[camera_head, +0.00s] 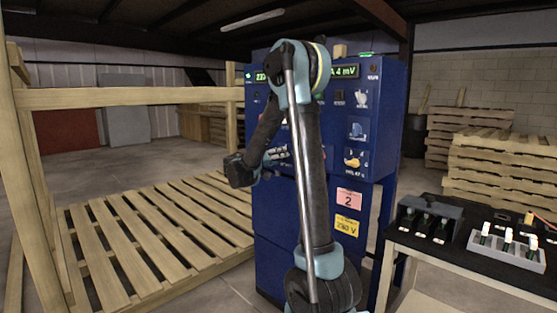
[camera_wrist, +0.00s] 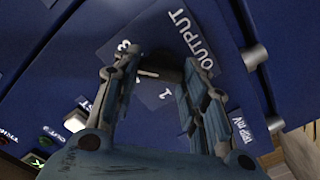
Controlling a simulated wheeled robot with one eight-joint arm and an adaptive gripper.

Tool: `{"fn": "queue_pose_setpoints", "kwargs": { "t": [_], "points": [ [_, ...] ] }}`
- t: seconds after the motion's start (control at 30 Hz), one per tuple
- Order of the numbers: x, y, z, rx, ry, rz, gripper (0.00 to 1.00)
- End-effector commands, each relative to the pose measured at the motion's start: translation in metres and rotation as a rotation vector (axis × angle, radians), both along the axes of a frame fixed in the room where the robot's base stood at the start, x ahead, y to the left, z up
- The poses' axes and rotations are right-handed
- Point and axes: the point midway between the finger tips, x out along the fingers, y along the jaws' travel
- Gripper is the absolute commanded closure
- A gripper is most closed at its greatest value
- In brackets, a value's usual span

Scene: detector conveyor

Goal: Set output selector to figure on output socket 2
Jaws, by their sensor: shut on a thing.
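The output selector is a dark knob (camera_wrist: 168,67) on a grey plate marked OUTPUT (camera_wrist: 195,38) in the wrist view. A 3 shows by the left finger and a 1 below the knob; other marks are covered. A pale pointer mark (camera_wrist: 148,73) on the knob points toward the left finger. My gripper (camera_wrist: 160,62) is shut on the knob, one finger on each side. In the head view my gripper (camera_head: 276,156) is at the front of the blue cabinet (camera_head: 270,213), and my arm hides the knob. I cannot tell which socket is number 2.
Silver hinge-like fittings (camera_wrist: 255,57) stick out near the right finger.

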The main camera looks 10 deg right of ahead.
Motion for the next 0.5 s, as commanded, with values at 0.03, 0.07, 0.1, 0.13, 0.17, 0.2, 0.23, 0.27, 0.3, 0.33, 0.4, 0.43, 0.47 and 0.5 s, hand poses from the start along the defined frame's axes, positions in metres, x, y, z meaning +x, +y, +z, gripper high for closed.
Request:
{"fn": "queue_pose_setpoints", "kwargs": {
  "t": [0.03, 0.07, 0.1, 0.13, 0.17, 0.2, 0.23, 0.27, 0.3, 0.33, 0.4, 0.43, 0.47, 0.5],
  "points": [
    [0.0018, 0.0018, -0.0008, -0.021, 0.033, 0.004, 0.84],
    [0.0019, 0.0019, -0.001, -0.036, 0.054, 0.004, 0.84],
    [0.0021, 0.002, -0.0012, -0.058, 0.084, 0.005, 0.84],
    [0.0022, 0.0021, -0.0013, -0.075, 0.106, 0.005, 0.84],
    [0.0023, 0.0022, -0.0014, -0.092, 0.13, 0.005, 0.84],
    [0.0025, 0.0023, -0.0016, -0.114, 0.161, 0.005, 0.84],
    [0.0026, 0.0025, -0.0017, -0.131, 0.184, 0.005, 0.84],
    [0.0027, 0.0026, -0.002, -0.148, 0.207, 0.005, 0.84],
    [0.0028, 0.0027, -0.0022, -0.17, 0.239, 0.006, 0.84],
    [0.0029, 0.0027, -0.0024, -0.186, 0.261, 0.006, 0.84],
    [0.0031, 0.0029, -0.0028, -0.226, 0.314, 0.006, 0.84],
    [0.0032, 0.0029, -0.003, -0.242, 0.337, 0.006, 0.84],
    [0.0033, 0.003, -0.0031, -0.258, 0.359, 0.006, 0.84],
    [0.0034, 0.0031, -0.0034, -0.279, 0.388, 0.006, 0.84]
  ]
}}
